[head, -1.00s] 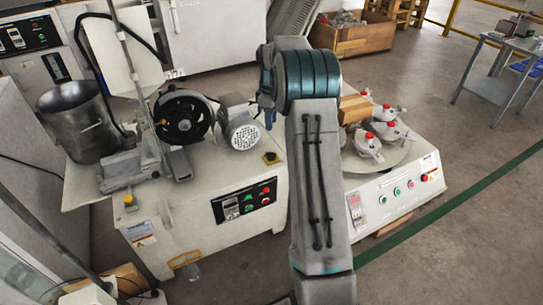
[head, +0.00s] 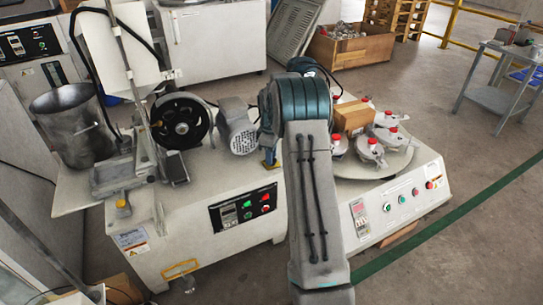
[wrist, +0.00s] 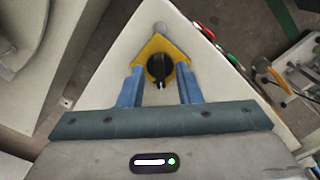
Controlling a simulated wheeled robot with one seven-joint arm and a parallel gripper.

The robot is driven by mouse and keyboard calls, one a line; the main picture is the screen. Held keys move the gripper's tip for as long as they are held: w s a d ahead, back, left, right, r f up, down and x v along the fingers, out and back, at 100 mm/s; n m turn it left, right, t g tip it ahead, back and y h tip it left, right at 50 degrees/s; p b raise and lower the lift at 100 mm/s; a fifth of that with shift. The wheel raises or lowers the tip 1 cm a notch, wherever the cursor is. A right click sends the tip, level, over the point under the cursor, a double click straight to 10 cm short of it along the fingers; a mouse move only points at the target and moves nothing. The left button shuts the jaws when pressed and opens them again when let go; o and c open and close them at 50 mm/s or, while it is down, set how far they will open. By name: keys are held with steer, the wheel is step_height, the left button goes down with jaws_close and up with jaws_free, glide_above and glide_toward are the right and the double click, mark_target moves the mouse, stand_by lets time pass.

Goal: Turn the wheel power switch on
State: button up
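The wheel power switch is a black rotary knob (wrist: 160,70) on a yellow plate (wrist: 161,47), with a pale mark at its lower edge in the wrist view. My gripper (wrist: 159,76) is open, with one blue finger on each side of the knob and a gap on both sides. In the head view my gripper (head: 270,156) is at the right corner of the wheel machine's top, and the arm and fingers mostly hide the switch. The black wheel (head: 181,121) and its grey motor (head: 238,128) stand on that machine.
The machine's front panel (head: 243,207) has red and green buttons. To the right is a second machine (head: 400,205) with a round turntable carrying red-capped fixtures. A metal bucket (head: 72,125) stands at left. Open floor lies at the right.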

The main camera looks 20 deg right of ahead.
jaws_close()
steer(key=shift+r+p, duration=0.1)
steer(key=shift+p, duration=0.25)
steer(key=shift+r+m+p, duration=0.15)
steer(key=shift+m+p, duration=0.85)
steer(key=shift+m, duration=0.1)
steer(key=m+p, duration=0.3)
steer(key=shift+m, duration=0.3)
steer(key=m+p, duration=0.3)
steer(key=m, duration=0.3)
steer(key=shift+p, duration=0.35)
steer(key=m+p, duration=0.2)
steer(key=m, duration=0.4)
steer(key=shift+f, duration=0.2)
